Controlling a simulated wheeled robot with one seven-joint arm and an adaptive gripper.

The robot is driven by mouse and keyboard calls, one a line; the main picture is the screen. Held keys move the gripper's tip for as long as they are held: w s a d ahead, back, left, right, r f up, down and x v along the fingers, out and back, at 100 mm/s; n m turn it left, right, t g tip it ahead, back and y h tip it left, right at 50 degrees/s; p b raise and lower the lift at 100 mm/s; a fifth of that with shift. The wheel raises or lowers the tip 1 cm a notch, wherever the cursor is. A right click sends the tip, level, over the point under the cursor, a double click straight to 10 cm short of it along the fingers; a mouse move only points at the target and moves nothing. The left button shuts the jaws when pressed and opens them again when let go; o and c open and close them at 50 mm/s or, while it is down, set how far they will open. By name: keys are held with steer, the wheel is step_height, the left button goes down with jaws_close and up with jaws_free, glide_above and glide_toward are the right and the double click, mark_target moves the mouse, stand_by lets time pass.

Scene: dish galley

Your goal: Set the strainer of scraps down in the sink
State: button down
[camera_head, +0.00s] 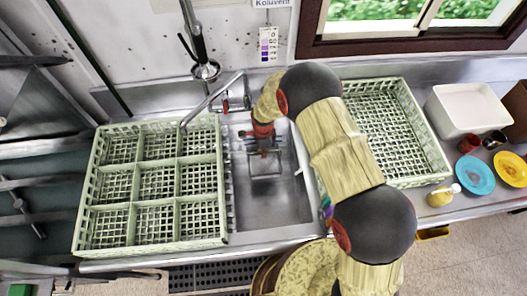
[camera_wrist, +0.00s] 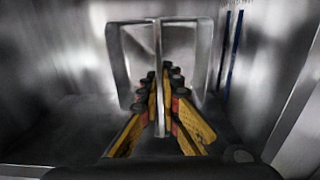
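The steel sink (camera_head: 290,207) lies between two pale green dish racks. My gripper (camera_head: 263,150) reaches down into it, near the far part of the basin. Below the fingers is a grey metal shape, which I take to be the strainer (camera_head: 267,165). In the wrist view my gripper's yellow, red and black fingers (camera_wrist: 165,75) come together on a thin upright grey bar of the strainer's frame (camera_wrist: 116,55). Scraps inside the strainer cannot be made out. Whether its underside touches the sink floor is unclear.
A divided rack (camera_head: 150,198) stands left of the sink and an open rack (camera_head: 375,120) right of it, partly behind my arm. A faucet (camera_head: 205,70) hangs at the back. A white tub (camera_head: 465,108), cups and plates stand at the right. The near basin is clear.

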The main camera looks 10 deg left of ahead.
mark_target(263, 165)
steer(key=shift+f+b, duration=3.95)
steer(key=shift+f, duration=1.95)
steer(key=c, duration=2)
jaws_free()
steer(key=shift+o, duration=0.2)
step_height(263, 165, up, 12)
steer(key=shift+f, duration=0.1)
